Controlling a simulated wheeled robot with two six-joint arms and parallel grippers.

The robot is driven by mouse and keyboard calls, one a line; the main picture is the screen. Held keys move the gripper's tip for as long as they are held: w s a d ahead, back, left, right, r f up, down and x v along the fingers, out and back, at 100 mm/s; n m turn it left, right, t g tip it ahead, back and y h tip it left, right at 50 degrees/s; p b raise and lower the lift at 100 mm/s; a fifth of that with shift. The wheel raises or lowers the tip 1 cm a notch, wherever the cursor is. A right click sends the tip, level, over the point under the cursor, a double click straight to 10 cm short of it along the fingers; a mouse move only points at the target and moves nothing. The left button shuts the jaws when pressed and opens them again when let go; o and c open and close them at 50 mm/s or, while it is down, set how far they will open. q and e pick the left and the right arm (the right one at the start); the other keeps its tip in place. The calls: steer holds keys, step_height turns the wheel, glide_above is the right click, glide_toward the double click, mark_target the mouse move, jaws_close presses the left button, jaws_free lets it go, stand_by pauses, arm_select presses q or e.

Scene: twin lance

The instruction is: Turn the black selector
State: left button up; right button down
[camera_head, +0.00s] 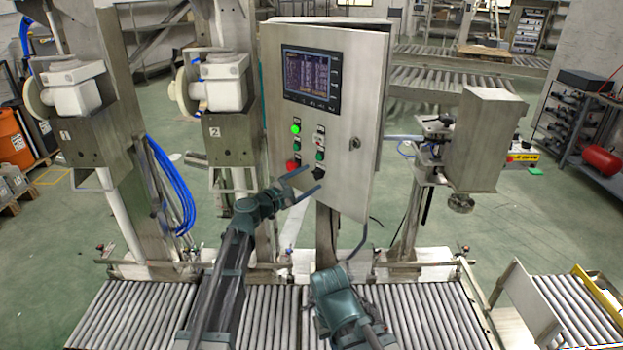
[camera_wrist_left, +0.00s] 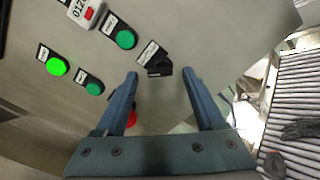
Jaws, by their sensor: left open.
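The black selector (camera_head: 319,172) is a small dark knob at the lower right of the control panel's buttons. In the left wrist view the selector (camera_wrist_left: 160,66) sits under a small white label, between and just beyond the fingertips. My left gripper (camera_head: 312,178) is open in front of the panel, its two fingers pointing at the selector. In the left wrist view the gripper (camera_wrist_left: 160,74) has an empty gap, and no contact with the knob can be made out. My right gripper (camera_head: 361,242) is low in front of the panel; its jaw opening cannot be made out.
The steel cabinet (camera_head: 360,110) carries a screen (camera_head: 311,78), a lit green button (camera_head: 295,129) and a red button (camera_head: 293,164) close left of the selector. A roller conveyor (camera_head: 410,315) runs below. Blue hoses (camera_head: 178,190) hang at left.

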arm_select(q)
steer(key=shift+x, duration=0.85)
jaws_close()
